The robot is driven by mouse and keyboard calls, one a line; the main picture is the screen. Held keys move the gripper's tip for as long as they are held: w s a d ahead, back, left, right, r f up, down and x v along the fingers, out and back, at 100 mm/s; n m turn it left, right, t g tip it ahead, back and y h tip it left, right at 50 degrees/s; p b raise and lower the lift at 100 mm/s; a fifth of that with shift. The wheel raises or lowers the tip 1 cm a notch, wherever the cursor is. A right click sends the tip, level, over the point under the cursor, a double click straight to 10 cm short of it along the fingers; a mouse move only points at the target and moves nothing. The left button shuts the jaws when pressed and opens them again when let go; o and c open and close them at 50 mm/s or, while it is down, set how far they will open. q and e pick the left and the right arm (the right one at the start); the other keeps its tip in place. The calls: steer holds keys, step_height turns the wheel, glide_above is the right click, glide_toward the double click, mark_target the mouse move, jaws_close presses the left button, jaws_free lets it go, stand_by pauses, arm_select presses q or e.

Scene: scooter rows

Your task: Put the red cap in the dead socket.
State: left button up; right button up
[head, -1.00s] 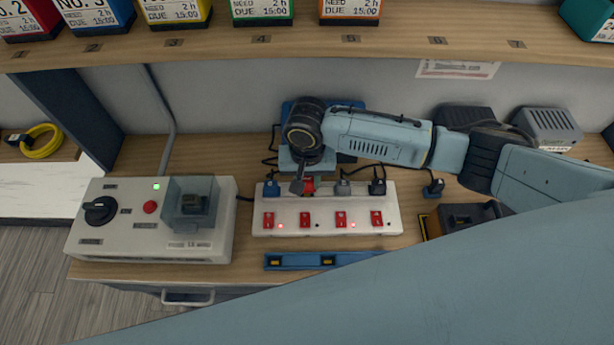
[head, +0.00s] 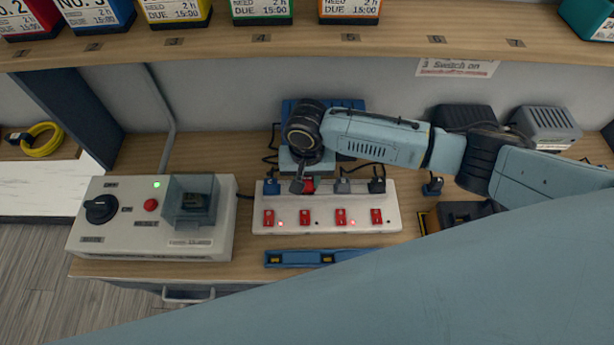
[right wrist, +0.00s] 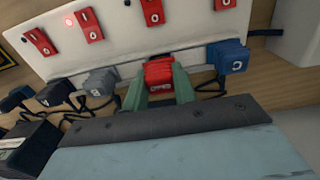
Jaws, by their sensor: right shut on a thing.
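The red cap (right wrist: 160,76) is between the green fingers of my right gripper (right wrist: 160,88), which is shut on it. In the head view the red cap (head: 309,184) shows at the back edge of the white power strip (head: 325,197), second place from the left. It sits between a blue plug (head: 271,187) and a grey plug (head: 342,186). In the right wrist view it touches or nearly touches the strip's edge; I cannot tell how deep it sits. The socket under it is hidden. My left gripper is not in view.
The strip has several red switches; lights by the first and third glow. A black plug (head: 377,186) stands at its right end. A grey control box (head: 120,245) is at left, a blue tray (head: 300,258) in front. A shelf (head: 390,45) overhangs the back.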

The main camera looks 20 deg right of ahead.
steer(key=shift+f, duration=0.6)
steer(key=o, duration=1.1)
steer(key=shift+c, duration=0.2)
step_height(320, 180, up, 13)
steer(key=p, duration=0.1)
steer(key=shift+r, duration=0.2)
steer(key=shift+s, duration=0.1)
